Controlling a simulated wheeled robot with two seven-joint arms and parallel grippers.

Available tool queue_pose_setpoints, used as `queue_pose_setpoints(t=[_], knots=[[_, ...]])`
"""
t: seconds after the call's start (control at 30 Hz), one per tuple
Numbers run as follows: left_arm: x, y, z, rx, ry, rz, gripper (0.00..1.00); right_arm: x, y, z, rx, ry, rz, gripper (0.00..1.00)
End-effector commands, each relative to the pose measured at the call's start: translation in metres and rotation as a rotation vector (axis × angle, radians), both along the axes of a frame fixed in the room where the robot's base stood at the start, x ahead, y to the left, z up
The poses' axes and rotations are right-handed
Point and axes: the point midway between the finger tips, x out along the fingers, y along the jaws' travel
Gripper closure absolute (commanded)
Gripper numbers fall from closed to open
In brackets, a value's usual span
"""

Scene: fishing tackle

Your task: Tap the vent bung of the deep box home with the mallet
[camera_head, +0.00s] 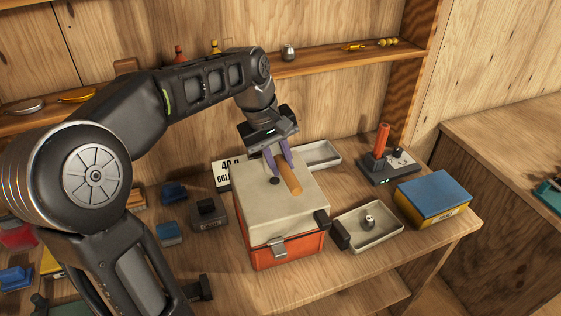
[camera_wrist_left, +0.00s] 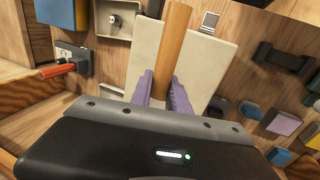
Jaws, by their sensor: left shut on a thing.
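The deep box (camera_head: 285,250) is orange with a cream lid and stands on the bench; its lid also shows in the left wrist view (camera_wrist_left: 205,65). A small dark round piece (camera_head: 275,181), which looks like the vent bung, is on the lid. My left gripper (camera_head: 279,160) is above the lid, its purple fingers shut on the mallet's wooden handle (camera_head: 290,180). The handle slants beside the dark piece, and I cannot tell whether they touch. In the left wrist view the handle (camera_wrist_left: 173,45) runs up from between the fingers (camera_wrist_left: 162,92). The mallet's head cannot be made out.
A tray (camera_head: 383,234) with a metal piece lies right of the box, near a blue-topped box (camera_head: 432,197). A stand with an orange rod (camera_head: 382,140) is behind. Small dark and blue items (camera_head: 209,213) lie left. A shelf (camera_head: 320,62) runs behind.

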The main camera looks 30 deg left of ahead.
Motion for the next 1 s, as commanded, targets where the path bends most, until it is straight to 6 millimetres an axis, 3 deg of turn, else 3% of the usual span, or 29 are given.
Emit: queue_pose_setpoints(t=[0.5, 1.0], knots=[[0.001, 0.000, 0.039, 0.001, -0.003, 0.000, 1.00, 0.000, 0.000, 0.005, 0.000, 0.000, 0.000, 0.64], [0.000, 0.000, 0.041, 0.001, -0.003, 0.000, 1.00, 0.000, 0.000, 0.005, 0.000, 0.000, 0.000, 0.64]])
